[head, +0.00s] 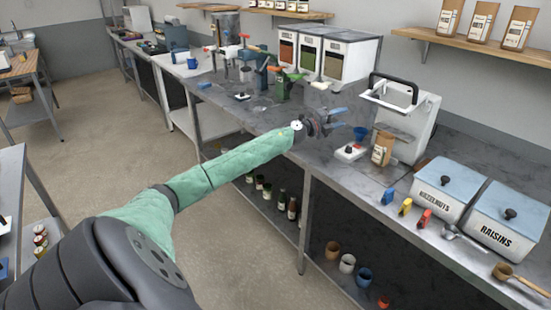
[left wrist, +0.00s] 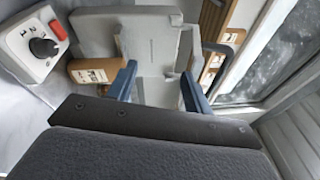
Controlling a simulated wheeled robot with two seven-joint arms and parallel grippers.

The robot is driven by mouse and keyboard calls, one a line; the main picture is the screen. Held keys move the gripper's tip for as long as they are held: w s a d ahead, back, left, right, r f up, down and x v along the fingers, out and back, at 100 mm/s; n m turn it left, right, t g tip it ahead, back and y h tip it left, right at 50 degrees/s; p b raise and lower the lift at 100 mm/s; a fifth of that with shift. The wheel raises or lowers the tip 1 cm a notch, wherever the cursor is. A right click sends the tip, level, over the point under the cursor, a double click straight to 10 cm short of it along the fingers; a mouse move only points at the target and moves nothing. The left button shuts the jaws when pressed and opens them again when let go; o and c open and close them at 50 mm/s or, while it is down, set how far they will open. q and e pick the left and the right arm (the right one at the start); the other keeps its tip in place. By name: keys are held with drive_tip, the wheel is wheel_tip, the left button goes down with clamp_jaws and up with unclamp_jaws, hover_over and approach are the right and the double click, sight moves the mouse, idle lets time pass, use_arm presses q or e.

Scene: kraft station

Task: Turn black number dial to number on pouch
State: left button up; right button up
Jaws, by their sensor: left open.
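The black number dial (left wrist: 44,47) is a round knob on a white box (left wrist: 22,62) with a red button and a few printed numbers, at the left of the left wrist view. In the head view the white box (head: 347,154) lies on the bench. A brown kraft pouch (head: 381,150) stands just right of it and also shows in the left wrist view (left wrist: 92,70); its number is too small to read. My left gripper (head: 350,121), with blue fingers, is open and empty above and behind the box, apart from the dial. It shows in the left wrist view (left wrist: 158,88). My right gripper is out of view.
A grey-white machine with a black handle (head: 398,92) stands right behind the pouch. Small blue, yellow and red clips (head: 405,206) and lidded bins (head: 447,190) are to the right. Green-handled tools (head: 283,88) and dispensers (head: 345,55) are farther back. Bare bench lies in front of the box.

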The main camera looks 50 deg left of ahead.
use_arm(q)
drive_tip(key=s+a+f+n+g+y, duration=0.1)
drive_tip(key=s+a+f+n+y, duration=0.1)
drive_tip(key=a+f+n+y, duration=0.35)
drive_tip(key=s+a+f+n+y, duration=0.2)
drive_tip(key=a+n+y, duration=0.5)
drive_tip(key=a+n, duration=0.2)
drive_tip(key=s+a+f+n+g+y, duration=0.1)
drive_tip(key=s+a+f+n+g, duration=0.2)
drive_tip(key=f, duration=0.4)
drive_tip(key=s+a+f+n+g, duration=0.3)
drive_tip(key=s+f+g, duration=0.1)
drive_tip(key=s+f, duration=0.2)
drive_tip(key=shift+f+g+y, duration=0.3)
drive_tip(key=shift+f+y, duration=0.05)
drive_tip(key=shift+f, duration=0.3)
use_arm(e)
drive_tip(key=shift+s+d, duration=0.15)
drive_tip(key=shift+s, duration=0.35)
